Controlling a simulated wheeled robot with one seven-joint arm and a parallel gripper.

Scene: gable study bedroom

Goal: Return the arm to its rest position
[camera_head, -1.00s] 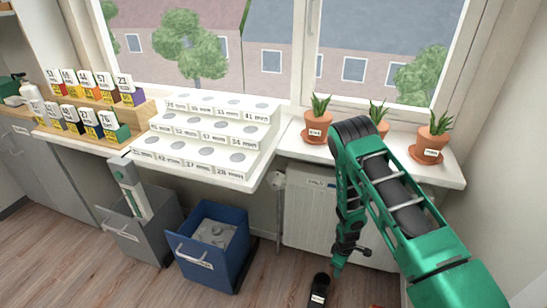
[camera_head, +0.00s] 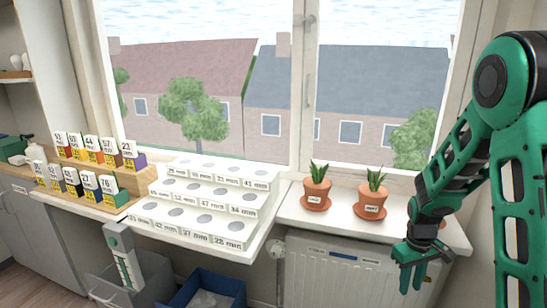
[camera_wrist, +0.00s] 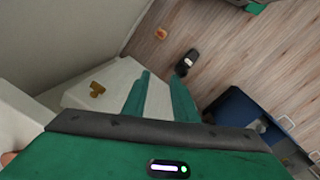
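My green arm is folded at the right of the head view, its elbow high beside the window frame. My gripper (camera_head: 411,286) points down in front of the radiator, below the windowsill. In the wrist view my gripper (camera_wrist: 160,76) shows two green fingers spread apart with nothing held between them. The floor and a black object (camera_wrist: 187,63) lie well beyond the fingertips.
Potted plants (camera_head: 316,190) (camera_head: 372,192) stand on the windowsill (camera_head: 285,213), left of my arm. A white stepped rack (camera_head: 200,220) stands further left. A blue bin (camera_head: 215,285) and radiator (camera_head: 330,268) are below. An orange item (camera_wrist: 160,33) lies on the floor.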

